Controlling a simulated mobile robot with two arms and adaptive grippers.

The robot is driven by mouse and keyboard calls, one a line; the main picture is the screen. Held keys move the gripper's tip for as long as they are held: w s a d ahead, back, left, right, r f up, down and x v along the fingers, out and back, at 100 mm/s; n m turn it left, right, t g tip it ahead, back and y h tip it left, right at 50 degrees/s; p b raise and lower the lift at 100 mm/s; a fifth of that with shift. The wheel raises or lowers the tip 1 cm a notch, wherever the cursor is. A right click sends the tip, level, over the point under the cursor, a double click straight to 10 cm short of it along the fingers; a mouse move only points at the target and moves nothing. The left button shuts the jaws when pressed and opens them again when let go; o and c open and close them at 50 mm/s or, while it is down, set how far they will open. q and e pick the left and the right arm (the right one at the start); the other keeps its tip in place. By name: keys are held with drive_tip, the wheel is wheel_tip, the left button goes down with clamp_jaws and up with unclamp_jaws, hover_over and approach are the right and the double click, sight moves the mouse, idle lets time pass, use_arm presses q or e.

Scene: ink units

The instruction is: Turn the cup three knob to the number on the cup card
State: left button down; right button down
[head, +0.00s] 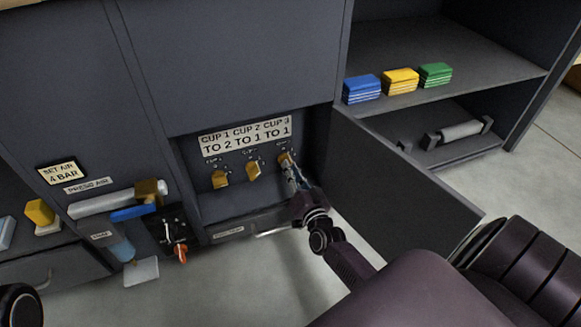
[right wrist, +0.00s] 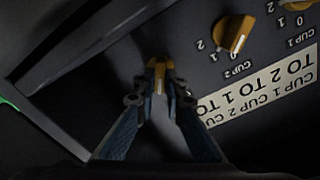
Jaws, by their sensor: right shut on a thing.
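The cup card (head: 245,136) above the knobs reads CUP 1 TO 2, CUP 2 TO 1, CUP 3 TO 1. The yellow cup three knob (head: 284,159) is the rightmost of three knobs in the recess. My right gripper (head: 291,168) is shut on it; in the right wrist view the fingertips (right wrist: 160,85) close around the yellow knob (right wrist: 159,64). Its number marks are hidden, so I cannot tell its setting. The cup two knob (head: 253,170) and cup one knob (head: 220,179) stand free to its left. My left gripper is out of view.
An open dark door (head: 405,190) stands close to the right of my right arm. Blue, yellow and green stacks (head: 400,81) lie on the shelf beyond. At left are a PRESS AIR label (head: 87,185) and an orange-red handle (head: 181,254).

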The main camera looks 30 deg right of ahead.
drive_tip(key=shift+m, duration=1)
drive_tip(key=c, duration=2)
unclamp_jaws()
drive_tip(key=shift+s, duration=0.1)
drive_tip(key=v, duration=1.1)
drive_tip(key=shift+s+f, duration=0.1)
drive_tip(key=shift+s, duration=0.3)
